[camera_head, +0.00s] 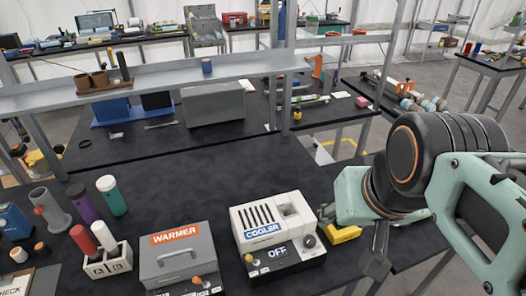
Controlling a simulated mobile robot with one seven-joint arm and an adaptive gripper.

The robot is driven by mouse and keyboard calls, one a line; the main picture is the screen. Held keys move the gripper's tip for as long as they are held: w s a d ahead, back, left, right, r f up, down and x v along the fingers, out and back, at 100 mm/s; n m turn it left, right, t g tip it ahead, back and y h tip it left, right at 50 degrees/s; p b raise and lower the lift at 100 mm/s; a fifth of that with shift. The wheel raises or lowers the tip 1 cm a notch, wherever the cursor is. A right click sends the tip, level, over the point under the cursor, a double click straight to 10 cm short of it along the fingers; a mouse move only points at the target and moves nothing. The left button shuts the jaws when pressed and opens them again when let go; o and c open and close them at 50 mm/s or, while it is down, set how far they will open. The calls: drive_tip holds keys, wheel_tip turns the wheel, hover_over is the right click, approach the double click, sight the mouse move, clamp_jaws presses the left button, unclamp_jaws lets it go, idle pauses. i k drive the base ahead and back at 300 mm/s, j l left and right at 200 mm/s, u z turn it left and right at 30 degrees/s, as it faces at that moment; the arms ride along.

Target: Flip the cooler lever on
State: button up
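The cooler (290,214) is a white box with a black front, a blue COOLER label and a slotted top. It stands on the black table at the lower middle. Its display (277,251) reads OFF. A small orange-tipped lever (249,258) shows at the left of its front. A dark round knob (309,241) is at the right of its front. My gripper (352,236) is at the cooler's right, apart from the lever. Its dark fingers look spread, with nothing held between them. The arm hides part of the table there.
The grey WARMER box (177,254) with a handle and its own orange-tipped lever (197,281) stands left of the cooler. A yellow object (343,234) lies behind my gripper. Tubes and a white rack (108,262) are at the left. A metal shelf (160,80) spans behind; the table's middle is clear.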

sight(249, 258)
drive_tip(key=j+u, duration=0.1)
drive_tip(key=u, duration=0.65)
drive_tip(key=k+l, duration=0.15)
drive_tip(key=k+l+z, duration=0.2)
drive_tip(key=i+u, duration=0.2)
drive_tip(key=i, duration=0.1)
